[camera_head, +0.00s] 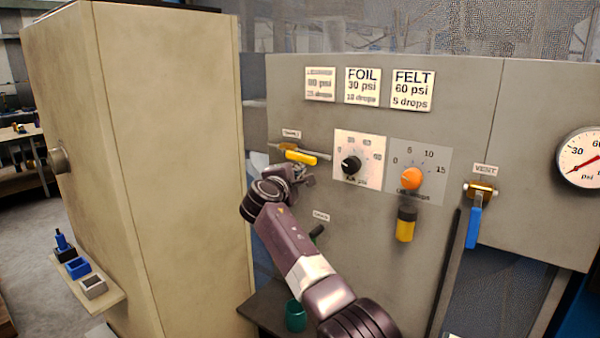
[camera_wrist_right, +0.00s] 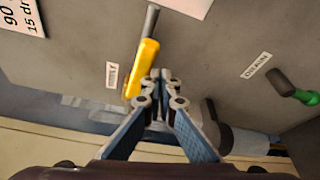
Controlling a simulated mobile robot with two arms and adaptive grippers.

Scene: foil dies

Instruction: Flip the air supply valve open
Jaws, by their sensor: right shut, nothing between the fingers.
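The air supply valve has a yellow lever (camera_head: 301,157) on the grey panel, just below a small label (camera_head: 291,134). The lever lies nearly level in the head view. In the right wrist view the yellow lever (camera_wrist_right: 143,68) runs up to a grey rod. My right gripper (camera_head: 306,174) is shut and empty just below the lever. In the right wrist view its fingertips (camera_wrist_right: 162,78) are together beside the lever's lower end. I cannot tell whether they touch it. My left gripper is not in view.
A black knob (camera_head: 351,165) and an orange knob (camera_head: 411,178) sit right of the lever. A blue vent lever (camera_head: 474,222) hangs farther right, near a gauge (camera_head: 582,158). The green drain handle (camera_wrist_right: 306,97) is below the supply valve. A beige cabinet (camera_head: 180,150) stands at left.

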